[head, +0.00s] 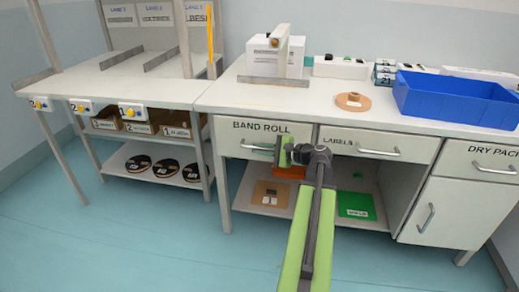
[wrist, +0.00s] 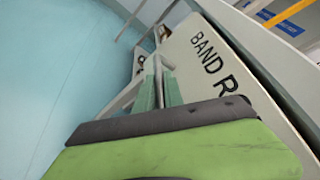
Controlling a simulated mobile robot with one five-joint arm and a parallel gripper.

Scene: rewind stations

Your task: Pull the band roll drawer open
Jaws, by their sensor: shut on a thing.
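The band roll drawer (head: 234,134) is a pale front with black lettering under the right-hand worktop. It looks flush or nearly flush with the front beside it. Its bar handle (head: 257,147) shows to the left of my gripper (head: 284,152). In the wrist view the drawer front (wrist: 190,55) fills the right side, and the handle (wrist: 126,97) runs to the green fingers of my gripper (wrist: 158,83). The fingers are shut on the handle; the exact contact is partly hidden.
The labels drawer (head: 350,142) is just right, with a dry pack drawer (head: 485,159) and cupboard beyond. Below is an open shelf (head: 243,196) with an orange bin (head: 289,172) and green packet (head: 356,205). A blue tray (head: 455,97) stands on top. The floor in front is clear.

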